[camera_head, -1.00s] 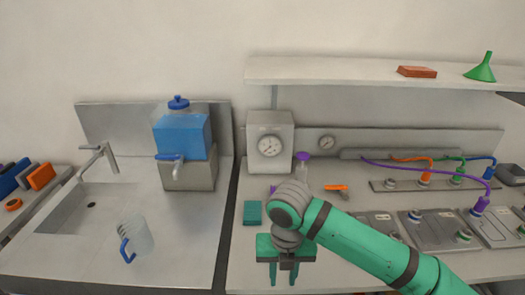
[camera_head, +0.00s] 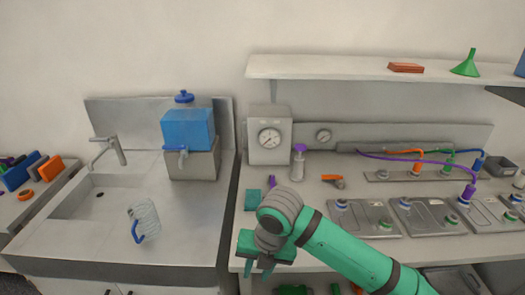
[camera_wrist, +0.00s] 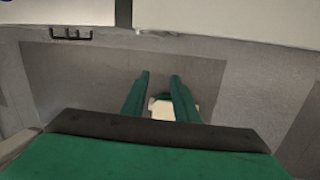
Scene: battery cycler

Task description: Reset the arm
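My green arm reaches in from the lower right of the head view. My gripper (camera_head: 258,268) hangs at the front edge of the right-hand counter (camera_head: 238,220), pointing down. In the wrist view my gripper (camera_wrist: 158,82) shows two green fingers set apart, with nothing held between them. Below the fingers are the grey floor and a small pale patch that I cannot name for sure.
The counter holds a gauge box (camera_head: 269,145), a purple-topped bottle (camera_head: 298,165), a teal block (camera_head: 252,200) and metal trays (camera_head: 364,217) with cables. A shelf (camera_head: 330,67) hangs above.

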